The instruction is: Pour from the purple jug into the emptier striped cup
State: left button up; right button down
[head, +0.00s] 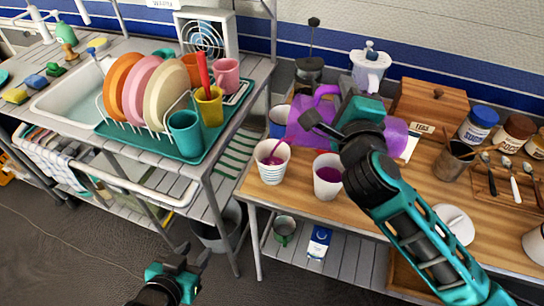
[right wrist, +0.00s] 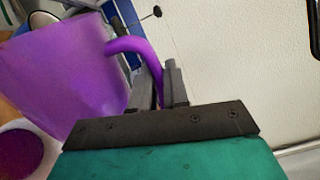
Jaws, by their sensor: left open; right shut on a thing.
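The purple jug (head: 304,122) is tilted above the table, its lip toward the left striped cup (head: 273,172). A thin purple stream runs from the jug down into this cup, which holds some purple liquid. A second white cup (head: 327,187), to its right, also holds purple liquid. My right gripper (head: 335,118) is shut on the jug's handle. The right wrist view shows its fingers (right wrist: 166,84) at the handle, the jug body (right wrist: 65,72) and a purple-filled cup (right wrist: 22,152); I cannot tell which cup. My left gripper (head: 188,262) is open and empty, low over the floor.
A blue-rimmed cup (head: 279,122) stands behind the left striped cup. A purple object (head: 396,136) shows right of my right wrist. A wooden tea box (head: 432,102), jars (head: 478,124) and spoons stand right. A dish rack (head: 145,125) is on the left counter, across a gap.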

jog(key=shift+d+r+m, duration=0.4)
jog(key=shift+d+r, duration=0.2)
jog(key=shift+d, duration=0.25)
jog(key=shift+d+r, duration=0.1)
jog(key=shift+d, duration=0.1)
jog(key=shift+d+m, duration=0.25)
jog(key=shift+m, duration=0.35)
pick_arm(q)
jog(key=shift+f, duration=0.1)
jog(key=shift+s+f, duration=0.15)
pick_arm(e)
jog(key=shift+d, duration=0.1)
dwell(0.3)
